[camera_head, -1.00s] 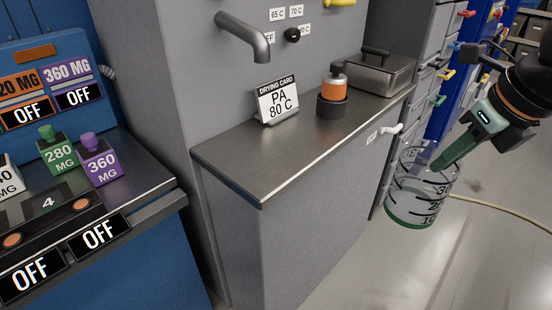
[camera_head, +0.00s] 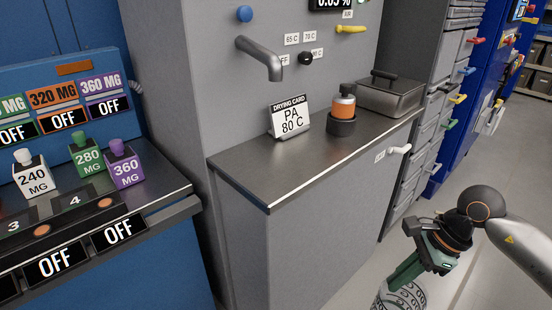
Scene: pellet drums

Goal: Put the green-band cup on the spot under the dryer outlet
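The clear cup (camera_head: 400,298) with dark markings is at the bottom edge in the head view, its lower part cut off and its green band out of sight. My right gripper (camera_head: 402,278) has its green fingers at the cup's rim and appears shut on its wall. The cup is in front of and below the dryer shelf, apart from it. The grey dryer outlet (camera_head: 262,58) is a bent pipe on the dryer wall, above the bare left part of the metal shelf (camera_head: 247,155). No marked spot shows under it. My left gripper is not in view.
On the shelf stand a drying card (camera_head: 289,118) reading PA 80 C, an orange-and-black bottle (camera_head: 342,108) and a lidded metal box (camera_head: 390,94). A white handle (camera_head: 400,150) sticks out of the shelf's front. Weight blocks (camera_head: 124,168) stand on the left bench.

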